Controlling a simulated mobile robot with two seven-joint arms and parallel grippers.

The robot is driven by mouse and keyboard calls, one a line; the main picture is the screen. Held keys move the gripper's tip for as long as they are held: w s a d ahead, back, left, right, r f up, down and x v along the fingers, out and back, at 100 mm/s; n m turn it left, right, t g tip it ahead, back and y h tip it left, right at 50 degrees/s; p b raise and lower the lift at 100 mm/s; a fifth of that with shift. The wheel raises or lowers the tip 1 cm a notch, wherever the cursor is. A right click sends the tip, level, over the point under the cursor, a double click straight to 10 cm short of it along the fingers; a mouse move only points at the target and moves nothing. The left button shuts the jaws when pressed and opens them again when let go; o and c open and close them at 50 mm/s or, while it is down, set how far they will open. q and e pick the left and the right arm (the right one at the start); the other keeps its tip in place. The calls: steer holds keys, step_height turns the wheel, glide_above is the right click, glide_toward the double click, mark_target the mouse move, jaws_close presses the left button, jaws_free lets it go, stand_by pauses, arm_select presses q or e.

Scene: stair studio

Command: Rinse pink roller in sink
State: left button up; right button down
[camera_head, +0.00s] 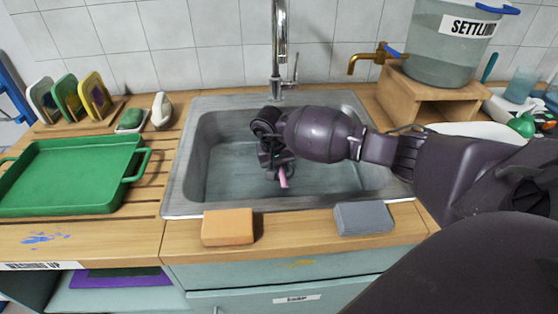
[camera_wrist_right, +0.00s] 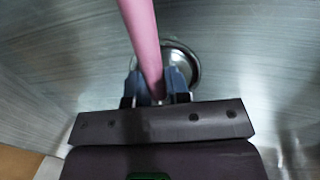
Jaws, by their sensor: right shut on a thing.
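My right gripper (camera_wrist_right: 157,88) is shut on the pink roller (camera_wrist_right: 141,32), which shows in the right wrist view as a pink bar running up from the fingers to the top edge. In the head view the right arm reaches over the sink (camera_head: 215,150), and a short pink end (camera_head: 283,178) of the roller shows below the wrist. The rest of the roller is hidden. A drain (camera_wrist_right: 190,66) lies behind the fingers in the wrist view. A chrome tap (camera_head: 279,40) rises behind the sink. My left gripper does not show.
An orange sponge (camera_head: 228,227) and a grey sponge (camera_head: 363,219) lie on the front edge. A green tray (camera_head: 70,170) sits on the left drainer. A brass tap (camera_head: 368,58) and a bucket labelled "SETTLIN" (camera_head: 440,55) stand at the back right.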

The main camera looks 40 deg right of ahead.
steer(key=shift+r+p, duration=1.95)
steer(key=shift+r, duration=4.05)
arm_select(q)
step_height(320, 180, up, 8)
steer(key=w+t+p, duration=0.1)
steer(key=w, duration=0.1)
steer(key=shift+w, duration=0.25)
arm_select(e)
step_height(320, 180, up, 4)
glide_above(280, 169)
steer(key=shift+d+r, duration=0.1)
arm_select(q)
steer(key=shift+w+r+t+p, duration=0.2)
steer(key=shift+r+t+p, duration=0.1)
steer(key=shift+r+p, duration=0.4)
arm_select(e)
steer(key=shift+r, duration=2)
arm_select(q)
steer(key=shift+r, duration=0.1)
